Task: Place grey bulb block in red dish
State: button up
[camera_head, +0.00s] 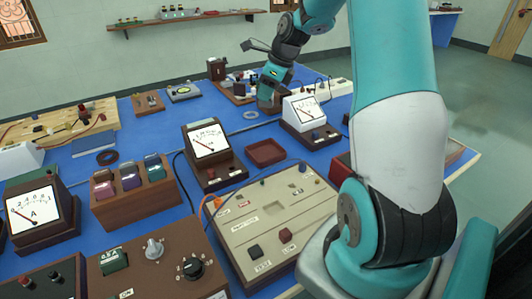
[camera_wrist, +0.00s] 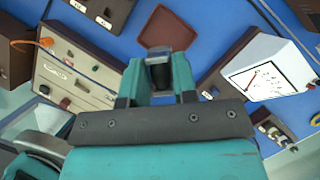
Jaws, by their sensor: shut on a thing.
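The red dish (camera_head: 265,153) is a shallow square tray on the blue bench, between two meters. It also shows in the wrist view (camera_wrist: 168,28), just beyond my fingertips, and looks empty. My gripper (camera_head: 268,98) is above the bench, behind the dish in the head view. In the wrist view my gripper (camera_wrist: 160,75) is shut on the grey bulb block (camera_wrist: 160,74), a small dark piece with a lighter grey end. The fingers hide its sides. In the head view the block cannot be told apart clearly.
A brown-based meter (camera_head: 208,145) stands left of the dish and a white meter (camera_head: 303,112) right of it. A beige panel box (camera_head: 275,222) lies in front. A wooden rack (camera_head: 135,195) stands further left.

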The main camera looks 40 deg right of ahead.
notch_tip(320, 180, down, 18)
jog(key=shift+r, duration=0.1)
dwell(0.4)
jog(key=o, duration=0.9)
